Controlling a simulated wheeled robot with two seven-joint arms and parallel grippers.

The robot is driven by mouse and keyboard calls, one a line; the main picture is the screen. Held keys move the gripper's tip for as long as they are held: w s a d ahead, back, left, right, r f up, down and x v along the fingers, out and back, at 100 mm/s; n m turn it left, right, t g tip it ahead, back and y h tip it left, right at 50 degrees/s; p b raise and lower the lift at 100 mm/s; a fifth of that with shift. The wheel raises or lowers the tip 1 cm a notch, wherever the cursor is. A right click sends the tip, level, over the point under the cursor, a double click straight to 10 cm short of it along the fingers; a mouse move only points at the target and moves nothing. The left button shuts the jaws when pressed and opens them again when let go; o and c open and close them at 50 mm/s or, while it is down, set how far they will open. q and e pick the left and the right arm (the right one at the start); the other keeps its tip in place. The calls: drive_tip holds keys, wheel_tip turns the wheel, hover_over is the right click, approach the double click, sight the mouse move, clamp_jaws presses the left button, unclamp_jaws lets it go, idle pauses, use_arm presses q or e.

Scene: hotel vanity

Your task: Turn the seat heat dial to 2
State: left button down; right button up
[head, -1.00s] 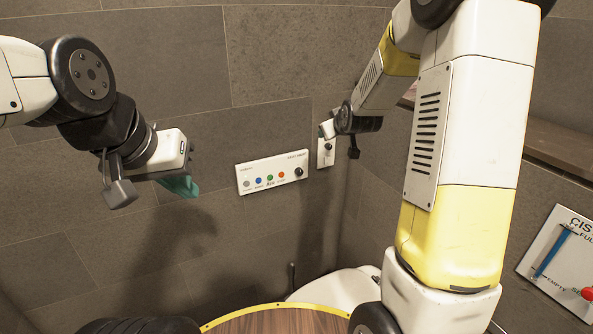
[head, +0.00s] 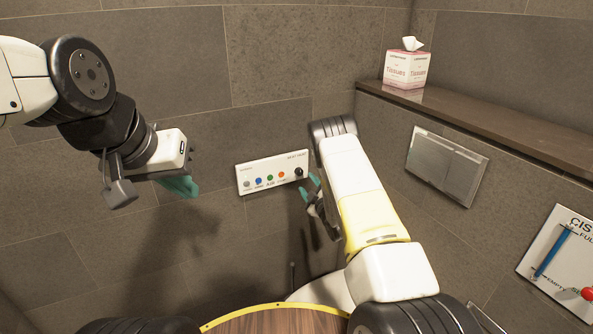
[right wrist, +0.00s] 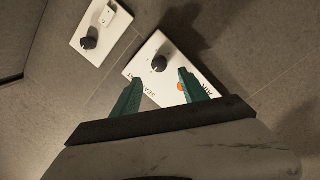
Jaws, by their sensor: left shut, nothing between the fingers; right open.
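The seat heat dial (head: 299,172) is a small black knob at the right end of a white wall panel (head: 246,187) with several coloured buttons. In the right wrist view the dial (right wrist: 159,63) sits on the panel between and beyond my green fingertips, apart from them. Its setting is too small to read. My right gripper (head: 313,190) is open and empty, just right of and slightly below the dial; in its wrist view its fingers (right wrist: 158,88) are spread. My left gripper (head: 184,188) is shut and empty, left of the panel, away from it.
A second white plate with a black knob (right wrist: 90,42) shows in the right wrist view. A tissue box (head: 405,70) stands on a ledge (head: 470,112) at right. A flush plate (head: 446,165) and a cistern panel (head: 560,255) are on the right wall.

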sight(300, 173)
drive_tip(key=x, duration=0.7)
drive_tip(key=shift+w, duration=0.1)
drive_tip(key=shift+c, duration=0.4)
clamp_jaws()
